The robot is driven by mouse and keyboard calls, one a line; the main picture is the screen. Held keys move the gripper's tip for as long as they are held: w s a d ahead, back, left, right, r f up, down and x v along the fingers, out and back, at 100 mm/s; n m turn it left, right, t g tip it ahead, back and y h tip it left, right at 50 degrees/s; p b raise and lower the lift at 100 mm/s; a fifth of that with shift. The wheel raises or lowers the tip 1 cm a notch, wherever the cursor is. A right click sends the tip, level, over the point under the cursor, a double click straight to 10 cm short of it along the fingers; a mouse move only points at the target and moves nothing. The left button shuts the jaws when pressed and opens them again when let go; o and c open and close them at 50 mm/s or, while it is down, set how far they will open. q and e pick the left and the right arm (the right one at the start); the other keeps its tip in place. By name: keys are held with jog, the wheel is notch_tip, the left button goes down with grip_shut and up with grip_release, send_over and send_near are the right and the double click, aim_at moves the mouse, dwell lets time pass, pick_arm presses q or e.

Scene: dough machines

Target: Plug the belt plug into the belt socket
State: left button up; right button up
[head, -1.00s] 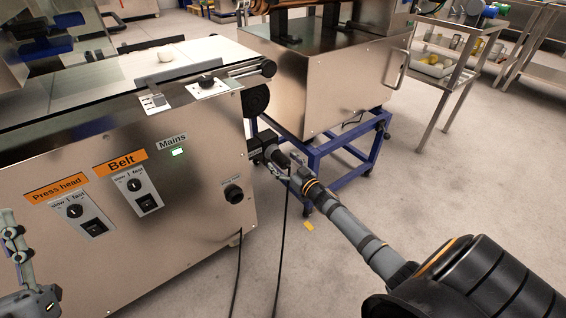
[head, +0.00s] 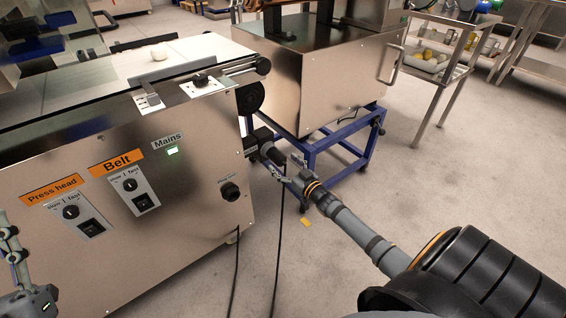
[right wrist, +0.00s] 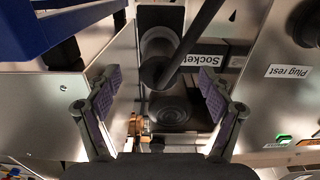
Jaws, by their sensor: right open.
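The belt plug (head: 271,155) is a dark cylinder at the black belt socket (head: 259,141), at the right end of the dough machine's front. Its cable hangs down toward the floor. In the right wrist view the plug (right wrist: 157,70) lies ahead between the fingers, against dark blocks beside the "Socket" label (right wrist: 204,54); I cannot tell how deep it sits. My right gripper (head: 288,170) is open, with its fingers (right wrist: 161,88) spread to either side of the plug and not visibly touching it. My left gripper (head: 22,270) is partly cut off at the left edge; its jaws are unclear.
The machine's steel front carries the plug rest (head: 230,191), the Belt panel (head: 130,190) and a green Mains light (head: 173,150). A blue-framed stand (head: 335,165) with a steel machine stands behind my right gripper. Open floor (head: 400,190) lies to the right.

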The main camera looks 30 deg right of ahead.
jog(key=shift+s, duration=0.6)
jog(key=s+d, duration=0.1)
jog(key=s, duration=1.1)
dwell(1.3)
